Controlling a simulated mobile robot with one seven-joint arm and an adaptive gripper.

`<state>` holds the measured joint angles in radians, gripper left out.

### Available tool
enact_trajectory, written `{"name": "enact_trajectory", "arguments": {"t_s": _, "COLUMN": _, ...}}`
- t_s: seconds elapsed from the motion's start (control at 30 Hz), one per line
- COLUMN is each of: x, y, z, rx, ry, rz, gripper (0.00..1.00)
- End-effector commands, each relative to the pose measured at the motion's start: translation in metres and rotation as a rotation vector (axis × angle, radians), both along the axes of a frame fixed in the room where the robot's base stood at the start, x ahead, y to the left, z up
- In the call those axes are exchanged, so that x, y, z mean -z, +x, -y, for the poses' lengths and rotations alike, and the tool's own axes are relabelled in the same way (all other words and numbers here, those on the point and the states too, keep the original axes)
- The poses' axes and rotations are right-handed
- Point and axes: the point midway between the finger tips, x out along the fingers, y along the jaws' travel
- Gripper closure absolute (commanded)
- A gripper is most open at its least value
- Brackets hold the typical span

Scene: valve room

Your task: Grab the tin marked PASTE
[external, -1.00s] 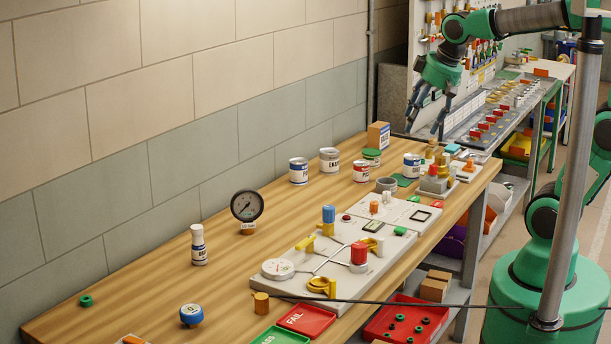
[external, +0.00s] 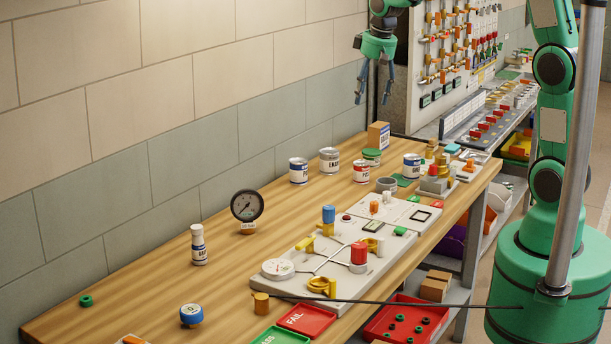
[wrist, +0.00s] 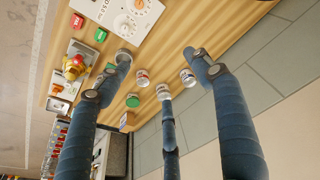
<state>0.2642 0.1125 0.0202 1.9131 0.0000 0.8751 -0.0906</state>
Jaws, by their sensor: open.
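Several tins stand on the wooden bench near the wall: a blue-label tin (external: 299,172), a pale-label tin (external: 329,161) beginning with "ENA", a red-label tin (external: 361,173), a green-lidded tin (external: 372,157) and a blue-label tin (external: 412,167) at right. The first blue-label and red-label tins both seem to begin with "P"; I cannot tell which reads PASTE. My gripper (external: 374,97) is open and empty, fingers down, well above the bench's back end. In the wrist view, several tins, including the red-label one (wrist: 142,77), show between and beyond the spread fingers.
A cardboard box (external: 378,135) stands behind the green-lidded tin. A grey ring (external: 386,185) lies in front of the tins. A valve panel (external: 335,262), a gauge (external: 247,206) and a white bottle (external: 198,245) occupy the nearer bench. Bare wood lies left of the tins.

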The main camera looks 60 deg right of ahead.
Motion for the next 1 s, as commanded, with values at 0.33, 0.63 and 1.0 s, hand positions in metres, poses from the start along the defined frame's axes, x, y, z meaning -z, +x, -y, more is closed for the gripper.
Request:
{"name": "enact_trajectory", "arguments": {"t_s": 0.33, "x": 0.033, "y": 0.059, "z": 0.062, "rx": 0.041, "ry": 0.015, "rz": -0.064, "gripper": 0.35}}
{"name": "enact_trajectory", "arguments": {"t_s": 0.63, "x": 0.077, "y": 0.097, "z": 0.117, "rx": 0.075, "ry": 0.032, "rz": -0.115, "gripper": 0.35}}
{"name": "enact_trajectory", "arguments": {"t_s": 1.0, "x": 0.148, "y": 0.124, "z": 0.184, "rx": 0.116, "ry": 0.056, "rz": -0.175, "gripper": 0.35}}
